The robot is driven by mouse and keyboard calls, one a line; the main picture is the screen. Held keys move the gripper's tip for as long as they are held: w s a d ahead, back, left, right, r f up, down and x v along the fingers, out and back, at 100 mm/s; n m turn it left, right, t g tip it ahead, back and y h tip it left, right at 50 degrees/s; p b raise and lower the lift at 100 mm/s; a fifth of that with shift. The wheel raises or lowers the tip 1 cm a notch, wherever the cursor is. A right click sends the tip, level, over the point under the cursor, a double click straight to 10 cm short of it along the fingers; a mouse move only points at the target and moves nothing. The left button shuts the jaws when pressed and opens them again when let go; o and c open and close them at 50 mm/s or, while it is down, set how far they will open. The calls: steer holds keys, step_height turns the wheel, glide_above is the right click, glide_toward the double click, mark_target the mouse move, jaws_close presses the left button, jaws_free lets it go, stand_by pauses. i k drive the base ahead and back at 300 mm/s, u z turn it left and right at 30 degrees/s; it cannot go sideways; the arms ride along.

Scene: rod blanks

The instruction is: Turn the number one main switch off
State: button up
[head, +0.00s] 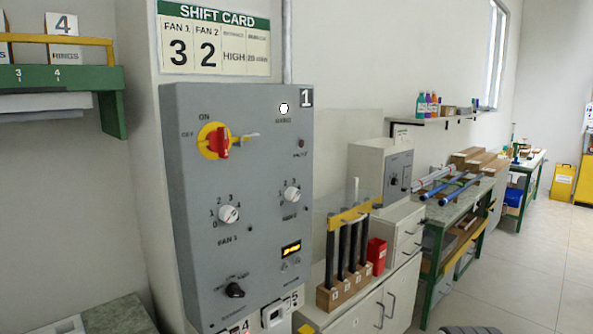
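The grey control cabinet (250,170) marked with a number 1 plate (306,98) stands at centre left. Its main switch (222,143) is a red handle on a yellow disc, with ON printed above and OFF to the left. The red handle looks roughly upright, toward ON. A small brass-coloured piece (246,137) sticks out just right of the disc. A white lamp (284,108) at the cabinet's top looks lit.
A shift card (214,40) hangs above. A green shelf (112,100) juts out at left. Floor (520,280) is clear at right.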

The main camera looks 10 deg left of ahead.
mark_target(217, 141)
steer(key=z, duration=1.95)
steer(key=k, duration=1.35)
steer(key=u, duration=1.35)
steer(key=i, duration=1)
